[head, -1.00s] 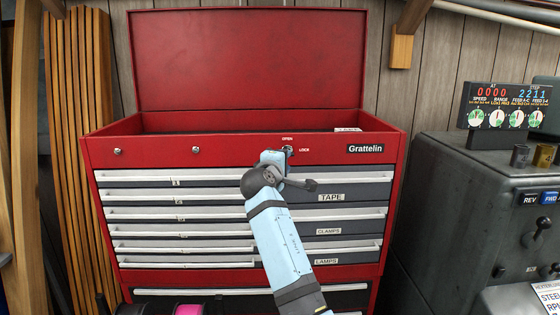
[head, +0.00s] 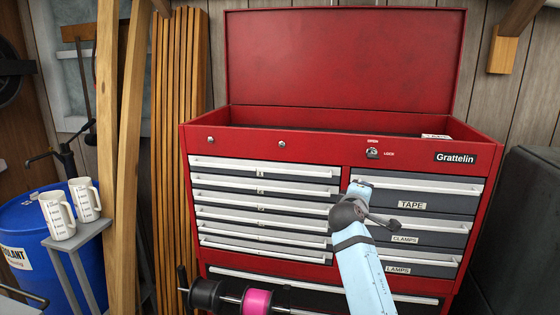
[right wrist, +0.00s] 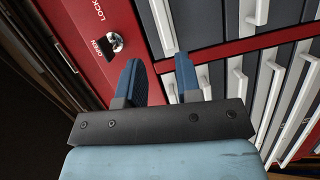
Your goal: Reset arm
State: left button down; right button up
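My right arm comes in from the bottom of the head view, with its light blue gripper (head: 362,184) in front of the red tool chest (head: 320,144), just below the lock (head: 372,153). In the right wrist view the two dark blue fingers of this gripper (right wrist: 160,76) stand apart with nothing seen between them. The silver lock (right wrist: 115,42) sits beyond and to the left of the fingers, apart from them. My left gripper is not in view.
The chest lid (head: 345,60) stands raised and the drawers look shut. At left are white jugs (head: 57,215) on a small grey stand, a blue drum (head: 25,225) and upright wooden boards (head: 182,130). A pink spool (head: 257,302) is low in front. A dark machine (head: 525,220) stands right.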

jog(key=s+a+f+m+g+y+p, duration=0.1)
jog(key=s+f+y, duration=0.2)
jog(key=s+f, duration=0.8)
jog(key=s+a+f+m+y+p, duration=0.1)
jog(key=s+f+y, duration=0.4)
jog(key=f, duration=0.9)
jog(key=s+a+f+m+y+p, duration=0.1)
jog(key=s+f, duration=0.2)
jog(key=s, duration=0.7)
jog(key=s+a+f+m+g+y+p, duration=0.1)
jog(key=s+a+f+m+y, duration=0.1)
jog(key=s, duration=0.8)
jog(key=s+a+f+m+g+y, duration=0.1)
jog(key=s+f, duration=0.4)
jog(key=s, duration=0.5)
jog(key=shift+s+a+m+y+p, duration=0.2)
jog(key=shift+s+m+y+p, duration=0.15)
jog(key=shift+m, duration=0.35)
